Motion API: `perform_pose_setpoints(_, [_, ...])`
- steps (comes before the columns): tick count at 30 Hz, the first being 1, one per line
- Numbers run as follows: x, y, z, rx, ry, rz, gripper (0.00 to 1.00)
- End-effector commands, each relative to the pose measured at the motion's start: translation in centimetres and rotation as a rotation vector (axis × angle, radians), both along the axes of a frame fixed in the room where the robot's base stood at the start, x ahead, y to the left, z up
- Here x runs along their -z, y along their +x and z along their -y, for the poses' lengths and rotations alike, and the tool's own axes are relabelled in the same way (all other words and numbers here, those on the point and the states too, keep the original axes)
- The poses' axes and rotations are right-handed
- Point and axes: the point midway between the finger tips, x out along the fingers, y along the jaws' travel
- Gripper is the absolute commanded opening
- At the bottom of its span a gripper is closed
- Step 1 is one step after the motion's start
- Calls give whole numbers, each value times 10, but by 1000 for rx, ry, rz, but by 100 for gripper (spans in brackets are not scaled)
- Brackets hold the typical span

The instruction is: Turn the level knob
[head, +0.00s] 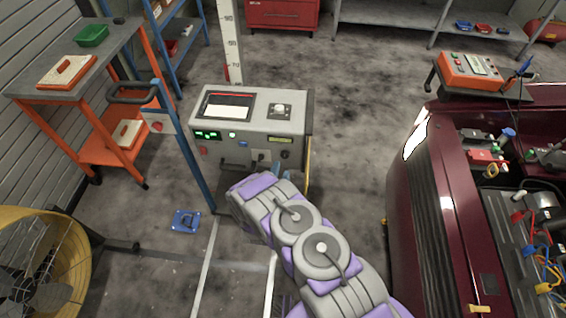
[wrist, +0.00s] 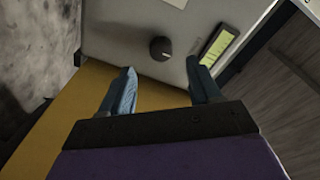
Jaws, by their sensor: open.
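The level knob appears to be the dark round knob (wrist: 161,48) on the pale panel in the wrist view, beside a yellow-green display (wrist: 217,46). My gripper (wrist: 162,80) is open, its two fingers apart and pointing at the panel, with the knob ahead of the gap between the fingertips and not touching them. In the head view the grey console (head: 250,125) stands in the middle, with the dark knob (head: 285,154) low on the right of its front face, below a small display (head: 281,140).
A dark red car (head: 440,200) with open engine bay stands at the right. An orange trolley (head: 127,75) and a blue post (head: 185,150) are at the left. A yellow fan (head: 40,265) is at lower left, and a blue floor piece (head: 185,221) lies near the post.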

Motion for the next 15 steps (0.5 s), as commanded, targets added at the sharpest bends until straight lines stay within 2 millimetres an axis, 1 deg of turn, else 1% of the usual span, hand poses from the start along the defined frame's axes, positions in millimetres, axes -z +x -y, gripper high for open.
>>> perform_pose_setpoints(1, [1, 11, 3, 4, 2, 5, 62])
perform_pose_setpoints(6, [2, 39, 4, 4, -2, 1, 62])
perform_pose_setpoints(10, [1, 53, 3, 2, -3, 1, 62])
perform_pose_setpoints(15, [0, 62, 4, 0, -4, 3, 62])
